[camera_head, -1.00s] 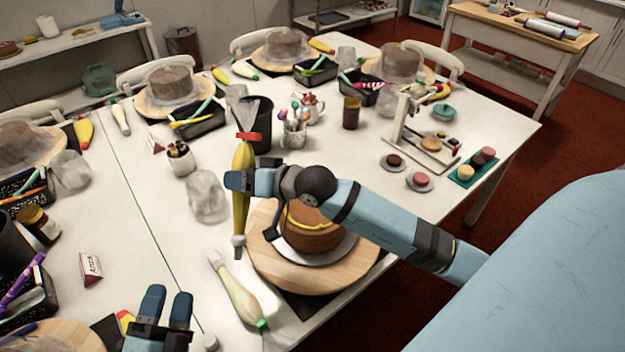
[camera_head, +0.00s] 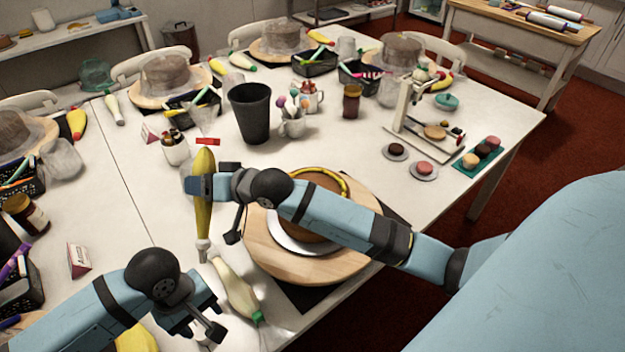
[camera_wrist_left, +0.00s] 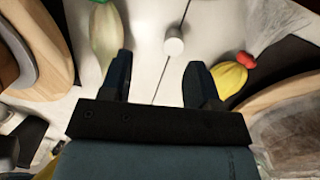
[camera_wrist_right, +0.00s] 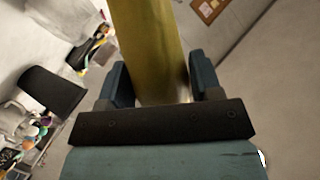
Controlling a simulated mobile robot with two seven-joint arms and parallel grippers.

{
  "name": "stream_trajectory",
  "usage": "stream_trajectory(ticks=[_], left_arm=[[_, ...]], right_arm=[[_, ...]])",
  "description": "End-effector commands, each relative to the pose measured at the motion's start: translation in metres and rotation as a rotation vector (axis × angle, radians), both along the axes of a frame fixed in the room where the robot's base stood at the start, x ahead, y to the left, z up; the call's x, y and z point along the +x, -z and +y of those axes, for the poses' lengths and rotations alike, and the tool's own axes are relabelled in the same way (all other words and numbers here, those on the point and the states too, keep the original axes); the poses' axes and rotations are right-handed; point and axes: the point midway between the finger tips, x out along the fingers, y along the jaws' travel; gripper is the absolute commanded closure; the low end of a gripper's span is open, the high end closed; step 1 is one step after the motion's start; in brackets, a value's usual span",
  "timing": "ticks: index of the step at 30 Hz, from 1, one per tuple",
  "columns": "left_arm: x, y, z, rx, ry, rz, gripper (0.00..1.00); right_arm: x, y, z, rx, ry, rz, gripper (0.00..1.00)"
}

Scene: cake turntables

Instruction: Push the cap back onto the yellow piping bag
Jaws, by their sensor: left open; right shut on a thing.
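The yellow piping bag (camera_head: 204,215) hangs upright in my right gripper (camera_head: 197,187), with its red-topped end up and its pale nozzle end (camera_head: 203,245) down. The right wrist view shows the bag (camera_wrist_right: 146,50) between the two fingers. My left gripper (camera_head: 198,328) is open and low over the table at the bottom left. In the left wrist view a small white cylinder (camera_wrist_left: 174,43), which looks like the cap, stands on the table ahead of the gap between the open fingers (camera_wrist_left: 160,80). The left gripper mostly hides that spot in the head view.
A pale bag with a green end (camera_head: 238,292) lies between my grippers, beside the wooden turntable (camera_head: 345,260) with a cake. Another yellow bag with a red end (camera_wrist_left: 230,78) lies by my left fingers. A black cup (camera_head: 250,112) stands behind.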

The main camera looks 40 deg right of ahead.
Motion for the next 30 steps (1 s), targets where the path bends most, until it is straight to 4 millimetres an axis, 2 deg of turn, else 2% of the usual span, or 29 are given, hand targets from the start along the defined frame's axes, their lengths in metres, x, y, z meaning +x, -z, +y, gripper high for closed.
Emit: stream_trajectory(ticks=[1,5,14,26,27,30], left_arm=[[0.01,0.001,0.008,0.042,0.028,-0.043,0.44],[0.021,0.002,0.019,0.102,0.067,-0.099,0.44],[0.022,0.02,0.02,0.111,0.072,-0.105,0.44],[0.022,0.077,0.019,0.108,0.07,-0.104,0.44],[0.023,0.088,0.019,0.109,0.071,-0.106,0.44],[0.022,0.103,0.02,0.109,0.072,-0.106,0.44]], right_arm=[[0.001,0.001,0.001,0.0,-0.002,-0.001,0.5],[0.002,0.003,0.003,-0.001,-0.003,-0.001,0.5],[0.002,0.009,0.003,-0.002,-0.003,-0.002,0.5],[0.002,0.028,0.003,-0.002,-0.003,-0.002,0.5],[0.002,0.041,0.003,-0.001,-0.003,-0.001,0.5],[0.002,0.056,0.003,-0.002,-0.003,-0.002,0.5]])
